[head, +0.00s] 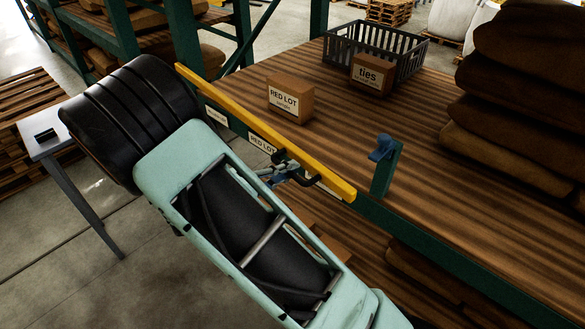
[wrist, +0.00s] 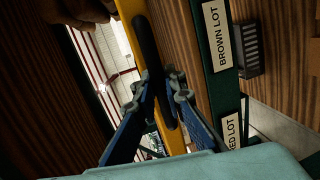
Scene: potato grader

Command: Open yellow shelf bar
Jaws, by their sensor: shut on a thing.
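The yellow shelf bar (head: 235,108) slants along the front edge of the shelf in the head view, from upper left to lower right. My gripper (head: 284,168) is shut on it, right of its middle. In the wrist view the yellow bar (wrist: 128,22), with a dark strip along it, runs between the two blue fingers of my gripper (wrist: 164,88). A blue catch (head: 382,148) tops a short green post at the right. The bar's right end shows a gap from this post. My arm partly hides the grasp.
On the wooden shelf (head: 440,150) stand a RED LOT box (head: 290,102), a ties box (head: 371,75) and a dark crate (head: 415,47). Brown sacks (head: 525,75) are stacked at the right. A small grey table (head: 45,128) stands at the left.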

